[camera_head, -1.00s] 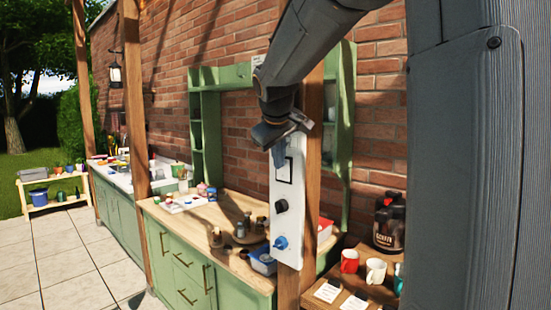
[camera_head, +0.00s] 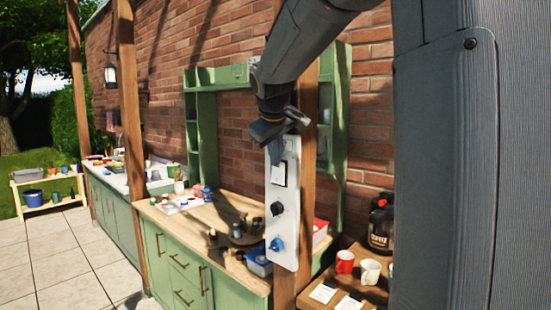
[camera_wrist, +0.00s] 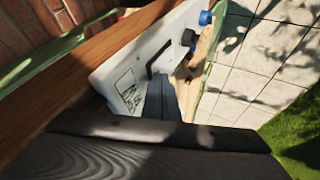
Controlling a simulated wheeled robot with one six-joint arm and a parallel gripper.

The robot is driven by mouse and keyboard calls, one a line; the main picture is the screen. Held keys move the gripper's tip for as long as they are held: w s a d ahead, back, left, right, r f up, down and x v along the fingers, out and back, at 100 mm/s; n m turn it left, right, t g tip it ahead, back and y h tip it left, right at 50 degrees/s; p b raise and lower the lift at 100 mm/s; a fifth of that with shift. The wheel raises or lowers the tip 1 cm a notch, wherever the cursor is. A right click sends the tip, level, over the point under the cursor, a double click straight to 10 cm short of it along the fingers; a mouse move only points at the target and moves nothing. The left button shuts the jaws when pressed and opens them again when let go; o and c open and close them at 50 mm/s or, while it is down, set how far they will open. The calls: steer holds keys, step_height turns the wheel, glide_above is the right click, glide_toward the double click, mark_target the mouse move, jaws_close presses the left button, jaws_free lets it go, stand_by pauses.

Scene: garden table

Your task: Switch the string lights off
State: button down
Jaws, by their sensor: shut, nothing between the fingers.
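A white switch panel (camera_head: 287,222) is fixed upright on a wooden post. It carries a black-framed rocker switch (camera_head: 279,173), a black knob (camera_head: 277,209) and a blue knob (camera_head: 276,244). In the wrist view, the panel (camera_wrist: 115,68) also shows a printed label (camera_wrist: 128,90), and the switch (camera_wrist: 158,58) is partly hidden behind my fingers. My gripper (camera_head: 267,159) is shut and empty by the panel's upper end, just up and left of the switch in the head view. In the wrist view, my gripper's fingertips (camera_wrist: 162,84) overlap the switch's edge. Contact and the switch's position cannot be told.
A wooden counter (camera_head: 205,222) with green cabinets lies left of the post, holding small pots and a blue tub (camera_head: 259,263). At right, a coffee maker (camera_head: 381,225) and mugs (camera_head: 345,262) stand on a side table. The paved floor is open at left.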

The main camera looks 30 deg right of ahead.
stand_by(0.3)
steer(key=a+b+v, duration=0.1)
steer(key=b+v, duration=0.3)
steer(key=v, duration=0.8)
steer(key=shift+w, duration=0.15)
steer(key=shift+a+f, duration=0.1)
steer(key=s+a+f+g+y+b, duration=0.1)
steer(key=s+a+f, duration=0.15)
steer(key=f, duration=0.95)
steer(key=s+a+f+m+g+y, duration=0.15)
steer(key=a+f, duration=0.25)
steer(key=f, duration=0.7)
steer(key=s+a+f+g+y+b, duration=0.15)
steer(key=a+f, duration=0.25)
steer(key=f, duration=0.8)
steer(key=s+a+f+m+g, duration=0.1)
steer(key=s+a+f, duration=0.2)
steer(key=s+f, duration=0.8)
steer(key=shift+f, duration=0.5)
steer(key=shift+a, duration=0.15)
